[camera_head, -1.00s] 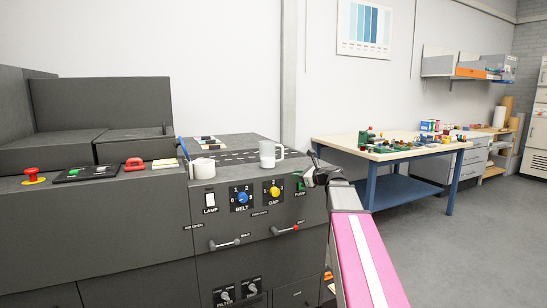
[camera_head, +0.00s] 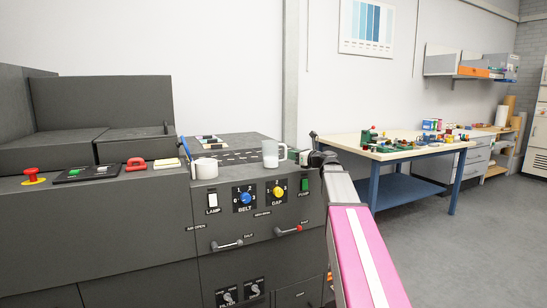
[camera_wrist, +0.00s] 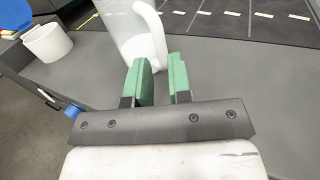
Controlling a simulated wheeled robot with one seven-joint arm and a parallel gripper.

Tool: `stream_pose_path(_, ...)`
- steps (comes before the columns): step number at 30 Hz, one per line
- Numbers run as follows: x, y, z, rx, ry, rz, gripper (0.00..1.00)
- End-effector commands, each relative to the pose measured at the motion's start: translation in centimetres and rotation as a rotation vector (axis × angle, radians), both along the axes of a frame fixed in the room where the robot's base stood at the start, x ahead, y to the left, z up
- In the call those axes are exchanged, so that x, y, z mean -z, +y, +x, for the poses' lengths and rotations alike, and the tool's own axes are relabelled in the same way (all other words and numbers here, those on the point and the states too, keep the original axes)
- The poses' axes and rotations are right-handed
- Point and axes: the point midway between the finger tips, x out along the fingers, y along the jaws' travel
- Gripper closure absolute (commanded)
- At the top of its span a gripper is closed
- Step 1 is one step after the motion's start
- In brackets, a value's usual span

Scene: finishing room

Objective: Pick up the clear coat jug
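The clear coat jug (camera_head: 270,154) is a translucent pitcher with whitish contents low inside. It stands upright on the grey machine top, its handle on the right side. In the wrist view the jug (camera_wrist: 128,32) is just beyond my fingertips, its top cut off by the frame. My gripper (camera_head: 296,155) is right of the jug at handle height. In the wrist view my gripper's green pads (camera_wrist: 161,78) are apart, with a narrow gap between them. The handle's lower end is close ahead of the gap; I cannot tell whether it touches a pad.
A dark belt (camera_head: 235,156) with pale marks lies behind. Knobs and levers line the front panel. A cluttered blue-legged workbench (camera_head: 400,146) stands to the right.

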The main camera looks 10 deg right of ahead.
Motion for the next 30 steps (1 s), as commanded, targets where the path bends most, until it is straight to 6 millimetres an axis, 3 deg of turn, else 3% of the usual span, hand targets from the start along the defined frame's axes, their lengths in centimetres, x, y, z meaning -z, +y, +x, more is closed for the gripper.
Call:
stream_pose_path(11, 0.5, 2.9, 3.6, -0.002, -0.001, -0.001, 0.81)
stream_pose_path(19, 0.5, 3.3, 3.8, -0.001, 0.000, -0.001, 0.81)
stream_pose_path(20, 0.5, 3.3, 3.7, -0.001, 0.000, -0.001, 0.87)
stream_pose_path(21, 0.5, 3.3, 3.7, -0.001, 0.000, -0.001, 1.00)
stream_pose_path(30, 0.5, 3.3, 3.7, -0.001, 0.000, 0.000, 1.00)
